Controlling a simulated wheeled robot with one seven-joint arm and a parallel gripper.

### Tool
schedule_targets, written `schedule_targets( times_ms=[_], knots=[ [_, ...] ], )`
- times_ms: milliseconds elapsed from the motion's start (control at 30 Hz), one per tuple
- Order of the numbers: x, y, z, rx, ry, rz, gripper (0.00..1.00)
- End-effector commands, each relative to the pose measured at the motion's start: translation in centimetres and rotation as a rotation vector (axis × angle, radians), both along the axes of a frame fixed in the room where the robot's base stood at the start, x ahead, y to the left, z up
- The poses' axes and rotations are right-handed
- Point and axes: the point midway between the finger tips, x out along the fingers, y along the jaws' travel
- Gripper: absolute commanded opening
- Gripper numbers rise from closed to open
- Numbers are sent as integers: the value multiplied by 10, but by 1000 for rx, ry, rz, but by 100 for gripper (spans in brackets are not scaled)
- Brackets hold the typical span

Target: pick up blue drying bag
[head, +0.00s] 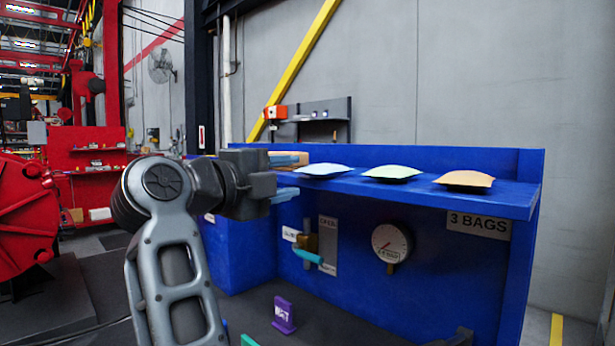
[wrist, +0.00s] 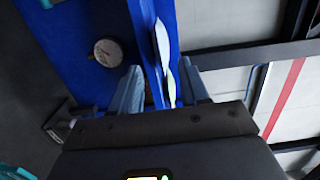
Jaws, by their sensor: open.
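In the head view, a light blue bag (head: 322,170) lies on the blue shelf (head: 420,193), left of a pale green bag (head: 391,172) and an orange bag (head: 465,180). My gripper (head: 291,177) is open, just left of the light blue bag, with one finger above the other. In the wrist view my gripper (wrist: 161,88) has its fingers spread on either side of the shelf's edge. A pale bag (wrist: 170,88) shows between them, and another pale bag (wrist: 162,45) lies farther off; their colours are washed out. I see no contact with a bag.
Below the shelf are a round gauge (head: 391,242), a valve with a teal handle (head: 308,256) and a "3 BAGS" label (head: 480,225). A blue back panel rises behind the bags. A purple tag (head: 284,315) stands lower down.

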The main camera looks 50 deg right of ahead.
Motion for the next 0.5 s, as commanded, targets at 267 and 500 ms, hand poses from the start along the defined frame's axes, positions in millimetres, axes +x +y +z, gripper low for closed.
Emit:
schedule_targets(
  times_ms=[267,500],
  knots=[
    [3,-34,2,1,1,-1,45],
    [4,-48,1,0,-1,0,45]
  ],
)
